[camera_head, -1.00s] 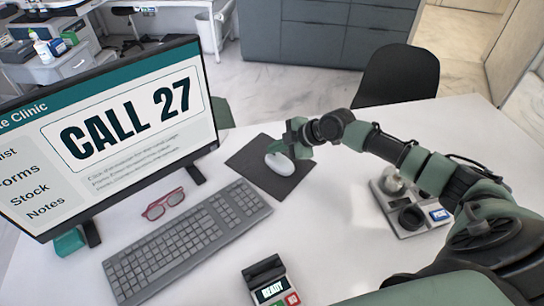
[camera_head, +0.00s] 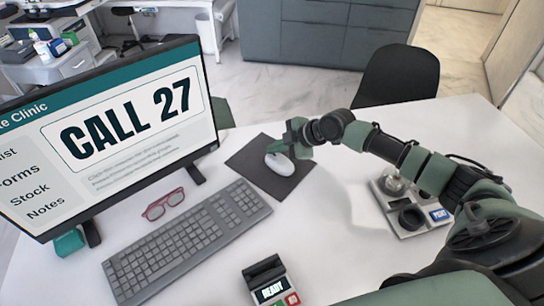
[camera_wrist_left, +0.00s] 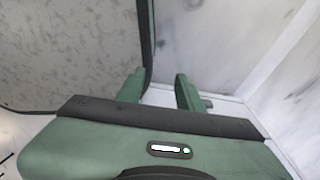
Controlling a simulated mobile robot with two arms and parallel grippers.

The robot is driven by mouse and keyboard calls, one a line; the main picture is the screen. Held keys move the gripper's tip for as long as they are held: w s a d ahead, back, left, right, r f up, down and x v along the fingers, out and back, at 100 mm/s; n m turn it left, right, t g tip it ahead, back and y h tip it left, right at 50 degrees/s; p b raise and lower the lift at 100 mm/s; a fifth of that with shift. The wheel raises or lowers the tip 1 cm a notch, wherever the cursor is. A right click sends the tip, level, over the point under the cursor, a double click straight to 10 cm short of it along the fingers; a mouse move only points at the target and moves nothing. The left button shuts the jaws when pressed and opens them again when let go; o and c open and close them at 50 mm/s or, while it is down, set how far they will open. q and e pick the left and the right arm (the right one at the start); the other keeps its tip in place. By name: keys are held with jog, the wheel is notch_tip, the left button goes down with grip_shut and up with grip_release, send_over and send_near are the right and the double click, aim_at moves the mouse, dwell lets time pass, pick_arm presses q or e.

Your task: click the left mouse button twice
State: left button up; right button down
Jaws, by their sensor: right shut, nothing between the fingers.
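The white mouse (camera_head: 280,164) lies on the dark mouse pad (camera_head: 246,160), to the right of the monitor. My right gripper (camera_head: 277,147) is shut and empty, with its green fingertips at the far end of the mouse, over its buttons. I cannot tell whether they touch it. The monitor (camera_head: 110,125) shows "CALL 27" in large letters, with blurred smaller text below. My left gripper shows only in the left wrist view (camera_wrist_left: 160,90), its two green fingers apart with nothing between them, away from the mouse.
A grey keyboard (camera_head: 187,240) and red glasses (camera_head: 163,204) lie in front of the monitor. A small device reading "READY" (camera_head: 270,284) stands at the near edge. A grey tray (camera_head: 411,229) sits under my right arm. A black chair (camera_head: 398,75) stands behind the table.

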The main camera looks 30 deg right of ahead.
aim_at(275, 158)
dwell(0.3)
jog(key=shift+f+b, duration=0.4)
jog(key=shift+f, duration=0.05)
jog(key=shift+f, duration=0.3)
dwell(0.4)
jog(key=shift+r, duration=0.1)
jog(key=shift+r+p, duration=0.3)
jog(key=shift+r, duration=0.4)
notch_tip(275, 158, up, 5)
jog(key=p, duration=0.4)
dwell(0.3)
dwell(0.7)
